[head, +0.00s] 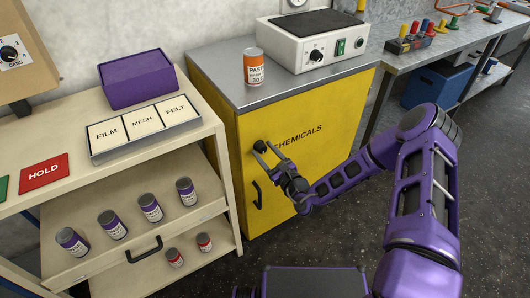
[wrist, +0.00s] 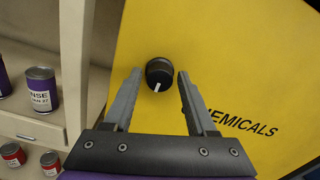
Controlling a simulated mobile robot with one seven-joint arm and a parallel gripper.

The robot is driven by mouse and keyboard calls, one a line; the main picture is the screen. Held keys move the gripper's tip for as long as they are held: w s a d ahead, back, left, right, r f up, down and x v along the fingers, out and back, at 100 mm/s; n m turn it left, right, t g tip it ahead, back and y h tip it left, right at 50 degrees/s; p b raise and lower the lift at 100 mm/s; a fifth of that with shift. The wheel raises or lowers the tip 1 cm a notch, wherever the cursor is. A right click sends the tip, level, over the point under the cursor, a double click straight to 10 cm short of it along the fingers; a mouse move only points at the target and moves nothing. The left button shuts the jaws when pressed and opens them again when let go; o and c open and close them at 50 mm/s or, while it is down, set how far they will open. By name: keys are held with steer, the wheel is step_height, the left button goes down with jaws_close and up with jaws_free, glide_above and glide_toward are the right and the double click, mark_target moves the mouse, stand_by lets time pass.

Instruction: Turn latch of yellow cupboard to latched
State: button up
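The yellow cupboard (head: 262,208) stands in the middle of the head view, its front lettered "CHEMICALS"; the yellow front (wrist: 225,60) fills much of the wrist view. A round black knob (wrist: 160,72), which looks like the latch, sits on this front, left of the lettering. Its white mark points down and slightly left in the wrist view. The knob (head: 260,145) is partly hidden by a finger in the head view. My gripper (wrist: 158,77) is open in front of the knob, one finger on each side, with visible gaps. My gripper also shows in the head view (head: 266,150).
A black pull handle (head: 257,195) is below the knob. An orange-labelled can (head: 254,68) and a white device (head: 313,40) stand on the cupboard top. A cream shelf unit (head: 222,180) with several cans adjoins on the left. Floor at right is open.

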jaws_close()
steer(key=m+p, duration=0.2)
steer(key=m, duration=0.1)
steer(key=shift+r+m+p, duration=0.1)
steer(key=shift+m+p, duration=0.25)
steer(key=shift+m, duration=0.05)
steer(key=m+p, duration=0.2)
steer(key=m, duration=0.2)
steer(key=shift+d+m, duration=0.1)
steer(key=shift+m, duration=0.2)
steer(key=m+p, duration=0.1)
steer(key=m, duration=0.3)
steer(key=m+p, duration=0.1)
steer(key=m, duration=0.4)
steer(key=shift+f, duration=0.2)
steer(key=shift+m, duration=0.3)
